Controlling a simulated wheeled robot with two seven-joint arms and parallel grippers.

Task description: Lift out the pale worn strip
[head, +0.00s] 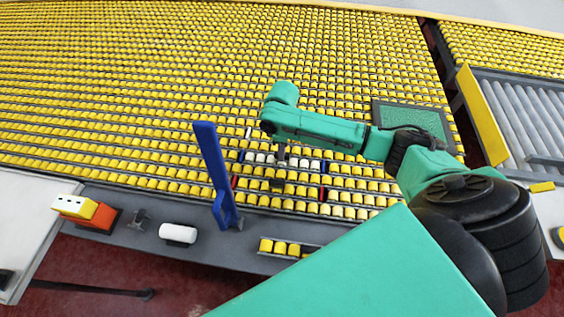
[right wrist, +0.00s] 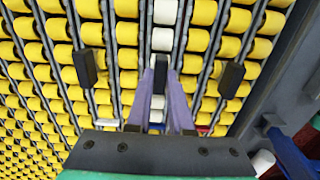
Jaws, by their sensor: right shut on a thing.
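The pale strip (head: 262,158), a short row of white rollers, lies among rows of yellow rollers, with a blue mark by each end. It runs top to bottom in the right wrist view (right wrist: 164,40). My right gripper (head: 281,155) reaches down onto it from above; in the right wrist view its two purple fingers (right wrist: 161,68) are shut on the strip near its middle. The fingers hide part of it. It looks in line with the neighbouring rows; I cannot tell whether it is raised. My left gripper is not in view.
A tall blue post (head: 212,170) stands on the grey ledge left of the strip. The ledge also holds a short row of yellow rollers (head: 280,247), a white cylinder (head: 178,233) and an orange-and-yellow block (head: 88,211). A green framed panel (head: 425,122) lies behind my right arm.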

